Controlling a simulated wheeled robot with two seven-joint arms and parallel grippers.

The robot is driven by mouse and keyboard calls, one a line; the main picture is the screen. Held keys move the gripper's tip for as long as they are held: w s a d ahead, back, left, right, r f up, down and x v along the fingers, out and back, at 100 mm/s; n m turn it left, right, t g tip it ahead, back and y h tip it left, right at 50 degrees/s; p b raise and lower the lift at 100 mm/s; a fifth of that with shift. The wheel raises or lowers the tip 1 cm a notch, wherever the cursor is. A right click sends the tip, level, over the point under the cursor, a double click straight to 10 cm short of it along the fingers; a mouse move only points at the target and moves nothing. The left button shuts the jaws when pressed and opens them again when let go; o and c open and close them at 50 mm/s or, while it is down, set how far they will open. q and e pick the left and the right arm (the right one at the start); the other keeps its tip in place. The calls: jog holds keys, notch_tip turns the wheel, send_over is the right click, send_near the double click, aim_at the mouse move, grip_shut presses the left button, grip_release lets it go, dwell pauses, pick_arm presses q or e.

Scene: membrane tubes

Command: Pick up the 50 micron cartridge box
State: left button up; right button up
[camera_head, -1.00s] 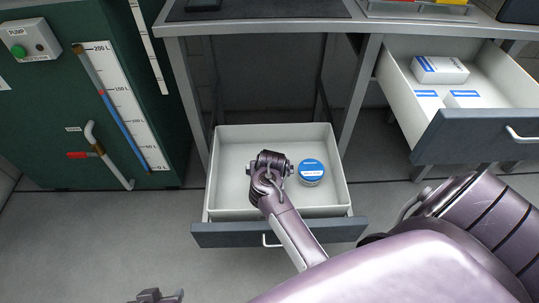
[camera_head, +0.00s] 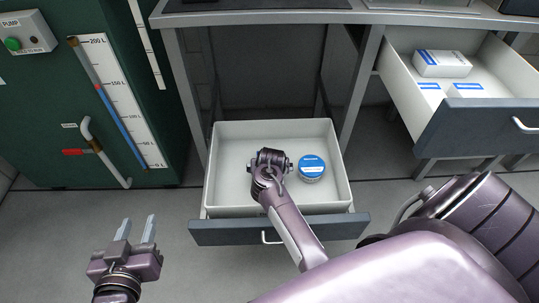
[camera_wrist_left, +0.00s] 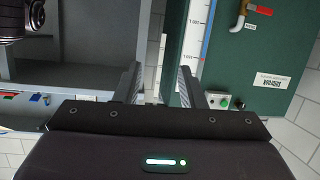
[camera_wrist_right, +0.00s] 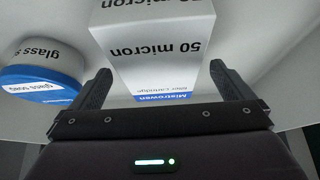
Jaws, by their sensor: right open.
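The 50 micron cartridge box (camera_wrist_right: 158,50) is white with a blue band and lies in the open lower drawer. In the right wrist view it sits between the spread fingers of my right gripper (camera_wrist_right: 160,80), which is open. I cannot tell whether the fingers touch it. In the head view my right gripper (camera_head: 269,158) is over the drawer's middle and hides nearly all of the box. My left gripper (camera_head: 136,228) is open and empty over the floor, left of the drawer. Its fingers also show empty in the left wrist view (camera_wrist_left: 159,82).
A round blue-lidded tub (camera_head: 312,167) stands in the lower drawer (camera_head: 334,195), right of my right gripper; it shows in the right wrist view (camera_wrist_right: 42,75). Another open drawer (camera_head: 472,134) at right holds several white-and-blue boxes. A green tank panel (camera_head: 50,150) stands at left.

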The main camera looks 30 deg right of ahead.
jog(key=b+x, duration=0.1)
jog(key=x, duration=0.1)
jog(key=shift+w+d+f, duration=0.15)
jog(key=shift+f, duration=0.2)
jog(key=shift+f+b, duration=0.1)
jog(key=shift+b, duration=0.2)
pick_arm(q)
notch_tip(320, 180, up, 13)
jog(key=w+t+h, duration=0.1)
jog(key=t+h, duration=0.1)
jog(key=t, duration=0.4)
jog(key=shift+w+a+t, duration=0.25)
jog(key=shift+w+t, duration=0.05)
jog(key=shift+w, duration=0.05)
jog(key=shift+r, duration=0.1)
pick_arm(e)
jog(key=shift+c, duration=0.4)
jog(key=c, duration=1.1)
jog(key=shift+w, duration=0.1)
